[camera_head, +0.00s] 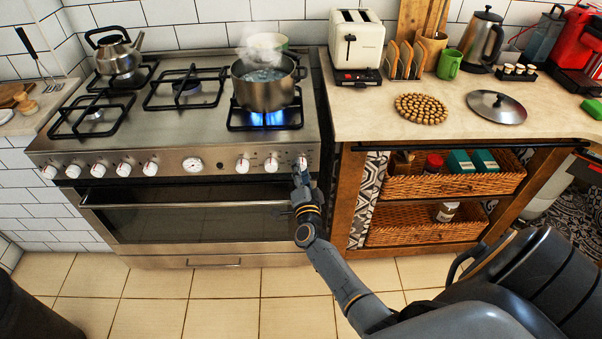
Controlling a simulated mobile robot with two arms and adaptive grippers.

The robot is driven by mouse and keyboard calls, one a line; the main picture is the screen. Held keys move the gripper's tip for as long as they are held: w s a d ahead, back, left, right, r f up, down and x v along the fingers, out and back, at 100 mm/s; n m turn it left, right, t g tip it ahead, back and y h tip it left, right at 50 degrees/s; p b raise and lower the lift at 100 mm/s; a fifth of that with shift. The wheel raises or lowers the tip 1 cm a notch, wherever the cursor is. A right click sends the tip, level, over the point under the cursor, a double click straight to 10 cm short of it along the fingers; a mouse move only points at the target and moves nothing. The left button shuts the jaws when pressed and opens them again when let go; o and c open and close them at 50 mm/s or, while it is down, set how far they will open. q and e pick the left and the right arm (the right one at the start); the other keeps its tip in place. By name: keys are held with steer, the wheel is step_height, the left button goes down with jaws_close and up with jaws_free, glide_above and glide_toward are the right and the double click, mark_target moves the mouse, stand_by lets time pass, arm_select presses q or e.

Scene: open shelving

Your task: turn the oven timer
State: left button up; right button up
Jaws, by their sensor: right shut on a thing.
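The steel oven (190,215) stands at the left with a row of white-capped knobs and a round white dial (192,164) along its front panel. My right gripper (301,178) is at the right end of this panel. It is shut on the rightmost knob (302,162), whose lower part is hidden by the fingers. Which knob or dial is the timer cannot be read from here. My left gripper is not in view.
A steaming pot (265,90) stands over a lit blue flame at the hob's right. A kettle (115,52) sits at the back left. The counter (420,117) at the right holds a toaster (356,42) and a lid (496,106). Tiled floor (220,318) in front is clear.

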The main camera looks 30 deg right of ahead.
steer(key=o, duration=1.1)
steer(key=shift+o, duration=0.2)
steer(key=v, duration=1.2)
